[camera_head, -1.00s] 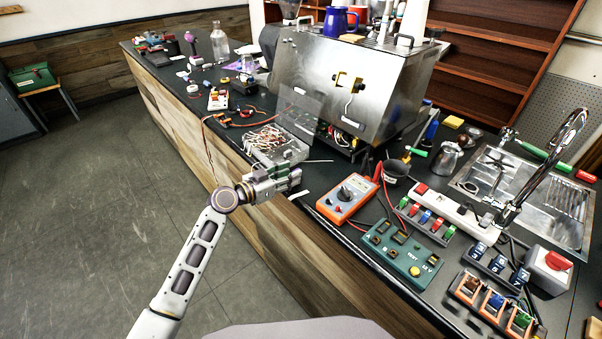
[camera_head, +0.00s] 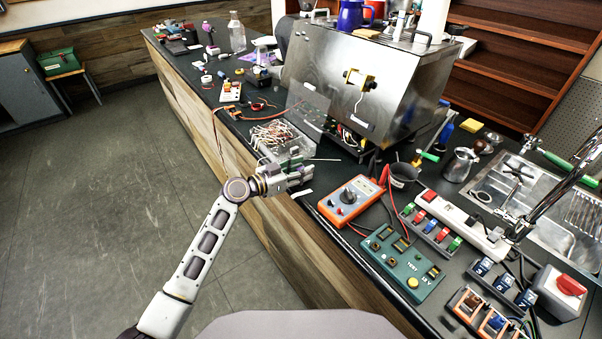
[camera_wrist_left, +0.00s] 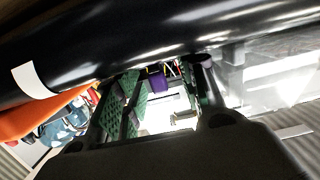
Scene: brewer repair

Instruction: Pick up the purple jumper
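My left gripper (camera_head: 306,172) is over the front edge of the black counter, just in front of the clear box of jumper wires (camera_head: 279,140). In the left wrist view its two fingers (camera_wrist_left: 166,98), with green pads, are apart, so it is open. A small purple thing (camera_wrist_left: 157,78) shows in the gap between the fingers, with thin red and yellow pieces beside it. I cannot tell whether it is the purple jumper or whether a finger touches it. In the head view I cannot pick out a purple jumper among the tangled wires. My right gripper is not in view.
An orange multimeter (camera_head: 351,202) and a green test box (camera_head: 402,265) lie right of the gripper. The steel brewer (camera_head: 365,82) stands behind the wire box, its raised clear lid (camera_head: 308,103) between. The floor (camera_head: 110,190) left of the counter is clear.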

